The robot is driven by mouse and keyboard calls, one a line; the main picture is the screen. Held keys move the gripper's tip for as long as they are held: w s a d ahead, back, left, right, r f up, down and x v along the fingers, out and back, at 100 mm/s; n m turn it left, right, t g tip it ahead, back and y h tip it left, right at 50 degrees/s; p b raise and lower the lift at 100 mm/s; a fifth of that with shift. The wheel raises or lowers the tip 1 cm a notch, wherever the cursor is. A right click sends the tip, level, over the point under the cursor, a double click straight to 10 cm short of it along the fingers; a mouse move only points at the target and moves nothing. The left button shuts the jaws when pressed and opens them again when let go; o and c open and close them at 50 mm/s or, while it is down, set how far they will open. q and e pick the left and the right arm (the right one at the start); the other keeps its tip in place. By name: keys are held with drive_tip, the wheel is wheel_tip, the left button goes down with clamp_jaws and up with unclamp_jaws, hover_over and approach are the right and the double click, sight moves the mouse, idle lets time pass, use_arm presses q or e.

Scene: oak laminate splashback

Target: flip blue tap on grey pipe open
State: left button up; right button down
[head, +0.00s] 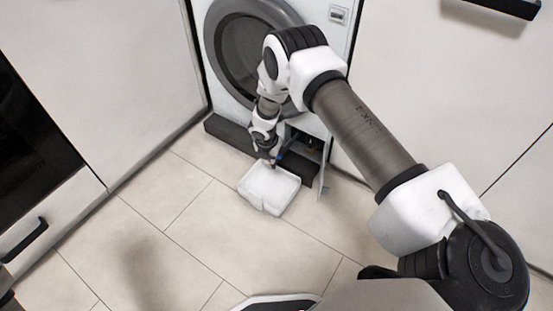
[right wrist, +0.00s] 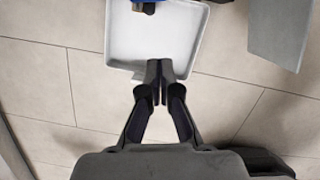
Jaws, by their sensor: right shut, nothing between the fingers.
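The blue tap (head: 279,158) is a small spot low at the front of the washing machine, just above the white tray and beside my right gripper. In the right wrist view, a blue and dark part (right wrist: 149,7) is cut off by the top edge, beyond my fingertips. The grey pipe is too small or hidden to make out, and so is the tap's exact angle. My right gripper (right wrist: 160,69) is shut with nothing in it, over the near edge of the tray. It also shows in the head view (head: 271,162). My left gripper is out of view.
A white tray (head: 270,188) lies on the tiled floor under my right gripper. The washing machine (head: 221,103) has an open lower compartment (head: 305,144), with a grey flap (head: 324,177) standing out on its right. White cabinets stand at both sides.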

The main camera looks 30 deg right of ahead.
drive_tip(key=w+d+f+b, duration=0.3)
drive_tip(key=d+f+b, duration=0.1)
drive_tip(key=f+b, duration=0.1)
drive_tip(key=shift+d+f, duration=0.2)
drive_tip(key=shift+f, duration=0.25)
drive_tip(key=shift+w, duration=0.1)
drive_tip(key=shift+d+n+p, duration=0.1)
drive_tip(key=shift+n+p, duration=0.2)
drive_tip(key=shift+n, duration=0.1)
